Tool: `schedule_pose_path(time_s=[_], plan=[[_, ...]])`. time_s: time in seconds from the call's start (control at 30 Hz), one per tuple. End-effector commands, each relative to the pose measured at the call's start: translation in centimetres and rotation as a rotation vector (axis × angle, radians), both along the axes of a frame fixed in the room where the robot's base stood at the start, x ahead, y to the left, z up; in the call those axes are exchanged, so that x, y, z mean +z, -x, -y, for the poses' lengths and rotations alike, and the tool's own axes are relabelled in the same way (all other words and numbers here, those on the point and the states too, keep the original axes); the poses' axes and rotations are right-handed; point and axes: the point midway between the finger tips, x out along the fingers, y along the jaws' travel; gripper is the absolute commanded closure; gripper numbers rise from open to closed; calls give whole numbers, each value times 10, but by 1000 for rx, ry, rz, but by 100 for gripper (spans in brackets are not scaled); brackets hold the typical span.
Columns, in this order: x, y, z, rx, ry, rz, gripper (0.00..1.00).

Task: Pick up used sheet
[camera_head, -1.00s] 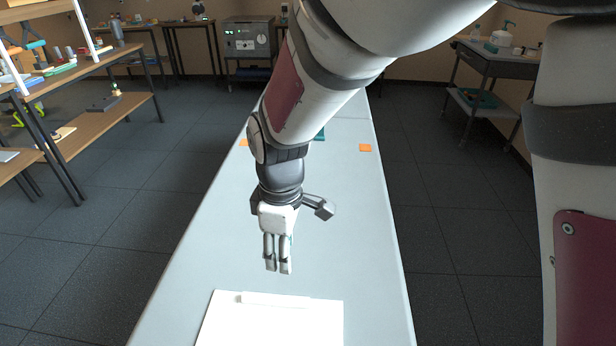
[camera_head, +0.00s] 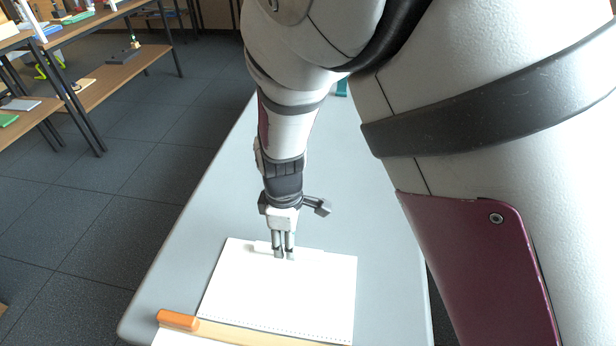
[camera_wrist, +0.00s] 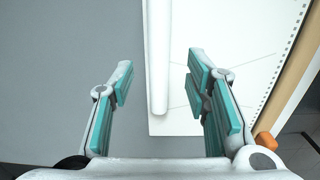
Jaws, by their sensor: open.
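The white sheet (camera_head: 270,300) lies on the grey table, with a row of small dark holes along its near edge. A white roll-like strip (camera_head: 315,252) runs along its far edge. My gripper (camera_head: 284,254) is over that far edge, pointing down. In the wrist view the sheet (camera_wrist: 225,35) fills the upper right, and the strip (camera_wrist: 158,60) lies between the two teal-padded fingers of my gripper (camera_wrist: 158,82). The fingers are open, with space on both sides of the strip. I cannot tell how high the tips are above the table.
A wooden bar (camera_head: 250,333) with an orange end (camera_head: 178,320) lies along the sheet's near edge, with another white sheet under or beside it. The grey table (camera_head: 215,200) is bare left of and beyond the sheet. Wooden shelves (camera_head: 110,75) stand at the left.

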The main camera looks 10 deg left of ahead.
Motion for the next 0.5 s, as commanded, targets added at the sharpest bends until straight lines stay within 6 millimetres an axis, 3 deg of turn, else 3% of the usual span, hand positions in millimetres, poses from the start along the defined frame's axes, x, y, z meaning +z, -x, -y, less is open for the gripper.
schedule_pose_path(time_s=[0.03, 0.2, 0.5], plan=[[-12, 0, -1, 1, 3, -2, 57], [-33, -1, -1, -1, 2, -2, 57], [-39, -1, -1, 1, 0, 0, 57]])
